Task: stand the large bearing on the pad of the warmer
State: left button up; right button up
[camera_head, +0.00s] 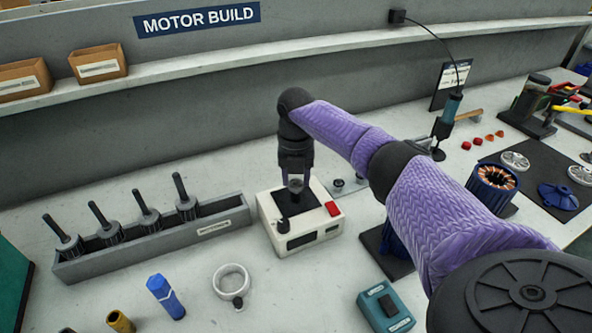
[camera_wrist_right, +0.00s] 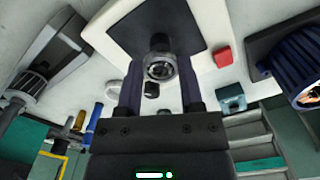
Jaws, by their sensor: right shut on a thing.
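The warmer (camera_head: 300,222) is a white box with a dark square pad (camera_head: 318,212) on top, a red button and a black knob. My right gripper (camera_head: 295,183) points down over the pad, shut on the large bearing (camera_head: 296,187), a small steel ring. I cannot tell whether the bearing touches the pad. My left gripper is not in view.
A grey rack (camera_head: 150,240) with several dark rotors stands left of the warmer. Small round parts (camera_head: 337,183) sit just right of the warmer. A copper-wound stator (camera_head: 494,185) is farther right.

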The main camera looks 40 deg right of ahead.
jog(key=shift+f, duration=0.1)
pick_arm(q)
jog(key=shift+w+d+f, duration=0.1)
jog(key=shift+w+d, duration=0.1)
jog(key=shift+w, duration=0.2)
pick_arm(e)
jog(key=shift+f, duration=0.15)
jog(key=shift+f, duration=0.1)
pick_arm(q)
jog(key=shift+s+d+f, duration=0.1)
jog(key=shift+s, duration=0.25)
pick_arm(e)
jog(key=shift+f, duration=0.2)
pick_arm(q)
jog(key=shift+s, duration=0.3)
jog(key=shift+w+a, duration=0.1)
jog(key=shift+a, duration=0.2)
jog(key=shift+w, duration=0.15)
pick_arm(e)
jog(key=shift+f, duration=0.1)
